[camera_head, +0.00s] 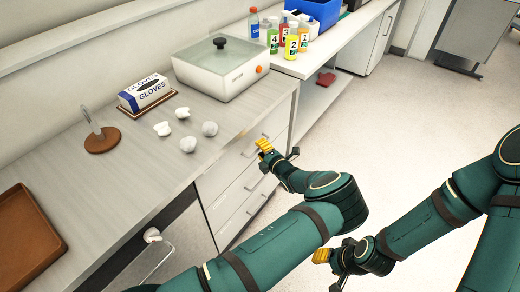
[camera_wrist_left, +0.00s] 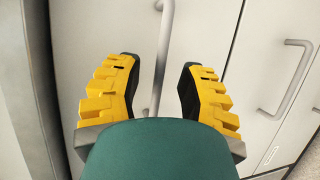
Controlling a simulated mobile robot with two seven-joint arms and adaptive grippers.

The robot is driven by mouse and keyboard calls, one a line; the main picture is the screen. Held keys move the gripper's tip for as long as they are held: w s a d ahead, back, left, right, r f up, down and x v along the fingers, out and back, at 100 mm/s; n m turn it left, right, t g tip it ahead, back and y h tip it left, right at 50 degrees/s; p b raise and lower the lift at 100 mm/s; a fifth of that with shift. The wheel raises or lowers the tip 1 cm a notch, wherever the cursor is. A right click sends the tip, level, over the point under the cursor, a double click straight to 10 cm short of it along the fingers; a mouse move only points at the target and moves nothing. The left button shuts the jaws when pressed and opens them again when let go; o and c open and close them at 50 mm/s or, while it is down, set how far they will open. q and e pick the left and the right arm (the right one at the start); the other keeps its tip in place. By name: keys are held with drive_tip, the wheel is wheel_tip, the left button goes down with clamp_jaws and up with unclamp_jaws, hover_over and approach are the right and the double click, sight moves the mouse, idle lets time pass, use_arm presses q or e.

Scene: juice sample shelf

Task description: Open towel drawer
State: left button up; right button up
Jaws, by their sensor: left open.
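A bank of white drawers (camera_head: 232,192) with bar handles is under the counter and looks closed. No label shows which one holds towels. My left gripper (camera_head: 264,146) is at the front of the upper drawers, with its yellow fingers near a handle. In the left wrist view its two fingers are apart, with a grey bar handle (camera_wrist_left: 164,45) showing between them. They are not shut on it, and I cannot tell how deep it sits. Another handle (camera_wrist_left: 289,80) is to the right. My right gripper (camera_head: 323,257) is low over the floor, its jaws unclear.
On the counter are a glove box (camera_head: 146,92), several crumpled white pieces (camera_head: 187,144), a lidded appliance (camera_head: 222,68) and a brown tray (camera_head: 27,240). Numbered bottles (camera_head: 291,46) and a blue bin (camera_head: 318,11) stand farther back. The floor (camera_head: 375,120) at right is clear.

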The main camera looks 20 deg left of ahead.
use_arm(q)
drive_tip(key=shift+x, duration=0.85)
drive_tip(key=shift+o, duration=0.3)
clamp_jaws()
drive_tip(key=shift+d, duration=0.1)
